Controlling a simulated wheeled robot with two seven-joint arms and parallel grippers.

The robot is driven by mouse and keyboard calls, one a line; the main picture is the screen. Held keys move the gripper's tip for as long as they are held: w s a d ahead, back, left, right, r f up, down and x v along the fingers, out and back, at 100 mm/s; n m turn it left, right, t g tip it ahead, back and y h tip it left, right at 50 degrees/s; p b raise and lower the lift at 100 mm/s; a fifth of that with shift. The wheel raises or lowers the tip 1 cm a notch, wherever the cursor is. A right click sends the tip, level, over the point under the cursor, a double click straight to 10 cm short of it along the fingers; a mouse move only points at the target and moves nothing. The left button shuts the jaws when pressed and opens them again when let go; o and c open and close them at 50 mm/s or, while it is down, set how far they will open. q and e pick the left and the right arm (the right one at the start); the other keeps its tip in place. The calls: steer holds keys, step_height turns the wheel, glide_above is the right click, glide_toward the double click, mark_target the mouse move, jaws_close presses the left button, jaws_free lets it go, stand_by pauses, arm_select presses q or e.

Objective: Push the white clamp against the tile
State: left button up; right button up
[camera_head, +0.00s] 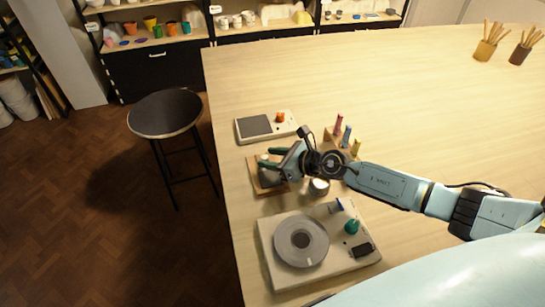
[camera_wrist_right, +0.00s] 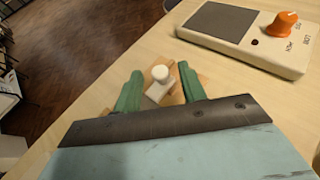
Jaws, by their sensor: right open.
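The white clamp (camera_wrist_right: 160,74), with a round pale knob on a small block, sits on a wooden board (camera_wrist_right: 177,95) in the right wrist view. My right gripper (camera_wrist_right: 160,70) is open, with its green fingers on either side of the clamp. I cannot tell whether they touch it. In the head view the right gripper (camera_head: 266,157) is over the wooden board (camera_head: 256,182) near the table's left edge. A dark grey patch on the board, partly under the gripper, may be the tile; I cannot tell for sure. My left gripper is not in view.
A pale device with an orange knob (camera_head: 280,117) lies behind the board. A turntable device (camera_head: 301,243) stands in front. A wooden rack (camera_head: 341,148) with coloured sticks is to the right. A dark stool (camera_head: 166,113) stands off the table.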

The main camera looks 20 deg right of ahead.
steer(key=v, duration=0.7)
steer(key=shift+f, duration=0.2)
steer(key=b+v, duration=0.1)
steer(key=v, duration=0.4)
steer(key=shift+s+d, duration=0.1)
steer(key=shift+d, duration=0.05)
steer(key=shift+s+d+r+b, duration=0.25)
steer(key=shift+s+r+b, duration=0.1)
steer(key=shift+s+b, duration=0.1)
steer(key=shift+r, duration=0.1)
